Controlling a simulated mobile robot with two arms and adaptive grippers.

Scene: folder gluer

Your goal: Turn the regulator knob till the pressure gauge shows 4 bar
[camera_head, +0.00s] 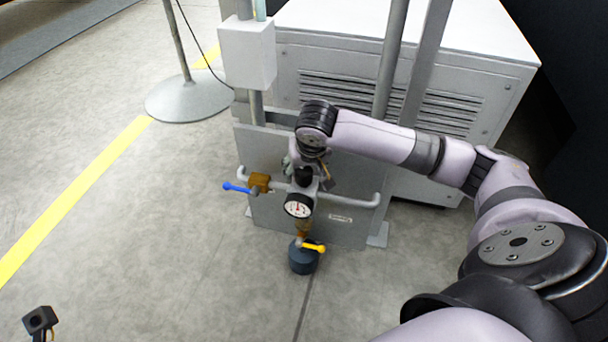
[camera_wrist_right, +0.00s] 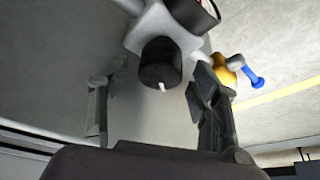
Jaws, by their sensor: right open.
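The black regulator knob (camera_head: 304,175) sits on top of a grey regulator body on the pipe panel. In the right wrist view the knob (camera_wrist_right: 160,63) has a white mark on its edge. The round white pressure gauge (camera_head: 298,206) faces me just below the knob; its needle is too small to read. My right gripper (camera_head: 308,168) is at the knob. In the right wrist view its open fingers (camera_wrist_right: 155,85) are on both sides of the knob with visible gaps. The gauge (camera_wrist_right: 209,8) is cut off at that view's top edge. My left gripper is not seen.
A brass valve (camera_head: 260,182) with a blue lever is left of the regulator. A yellow lever (camera_head: 314,247) and dark bowl (camera_head: 303,260) are below the gauge. A grey panel (camera_head: 345,229) and pipes stand behind. A white box (camera_head: 248,54) is above left.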

